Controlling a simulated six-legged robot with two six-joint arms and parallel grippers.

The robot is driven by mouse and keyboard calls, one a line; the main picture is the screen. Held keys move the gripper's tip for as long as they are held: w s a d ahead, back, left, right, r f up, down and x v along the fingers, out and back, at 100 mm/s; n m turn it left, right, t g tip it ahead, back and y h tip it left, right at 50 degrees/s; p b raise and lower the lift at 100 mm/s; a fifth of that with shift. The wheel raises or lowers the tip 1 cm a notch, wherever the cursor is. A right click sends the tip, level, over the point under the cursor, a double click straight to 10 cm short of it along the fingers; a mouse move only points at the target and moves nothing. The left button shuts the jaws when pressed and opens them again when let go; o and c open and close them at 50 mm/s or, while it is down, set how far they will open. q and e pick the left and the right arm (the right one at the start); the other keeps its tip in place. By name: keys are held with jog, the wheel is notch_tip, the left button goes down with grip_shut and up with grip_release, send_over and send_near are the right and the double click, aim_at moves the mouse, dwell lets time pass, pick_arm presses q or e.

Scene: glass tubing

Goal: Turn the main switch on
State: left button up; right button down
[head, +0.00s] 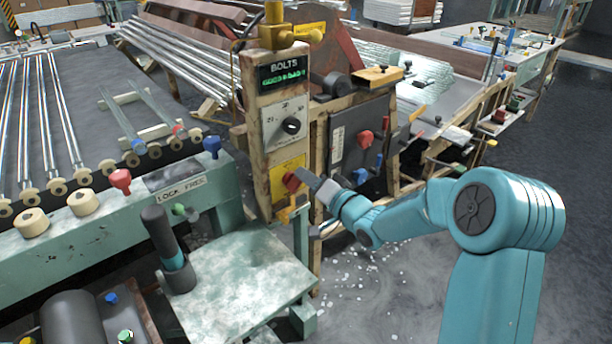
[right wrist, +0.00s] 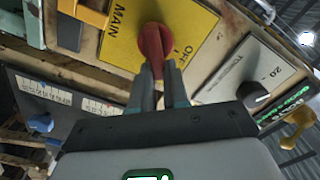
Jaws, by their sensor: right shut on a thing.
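The main switch is a red rotary knob (head: 291,182) on a yellow plate (head: 286,168) low on the upright cream control post (head: 262,135). In the right wrist view the red knob (right wrist: 154,44) sits on the yellow plate (right wrist: 196,22), with the words MAIN and OFF beside it. My right gripper (head: 303,178) reaches in from the right at the post. In the right wrist view its two fingers (right wrist: 158,80) are shut on the red knob, their tips hiding its lower part. My left gripper is not in view.
Above the main switch are a black dial (head: 291,126) and a green-lit BOLTS display (head: 283,75). A grey box with a red knob (head: 366,138) stands just right of the post. A green bench (head: 240,275) lies in front; glass tubes (head: 45,120) lie at left.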

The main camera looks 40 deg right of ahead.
jog(key=shift+d+f+m+p, duration=0.1)
jog(key=shift+f+m+p, duration=0.2)
jog(key=shift+m, duration=0.95)
jog(key=shift+d+f+m+p, duration=0.1)
jog(key=shift+f+m+p, duration=0.2)
jog(key=shift+m, duration=0.9)
jog(key=shift+d+f+m+p, duration=0.1)
jog(key=shift+f+m+p, duration=0.15)
jog(key=shift+m, duration=1)
jog(key=c, duration=1.1)
grip_release()
jog(key=s, duration=1.1)
jog(key=s+d, duration=0.1)
jog(key=s, duration=0.4)
jog(key=shift+s+d+p, duration=0.1)
jog(key=shift+s+p, duration=0.05)
jog(key=shift+p, duration=0.2)
jog(key=shift+s, duration=0.1)
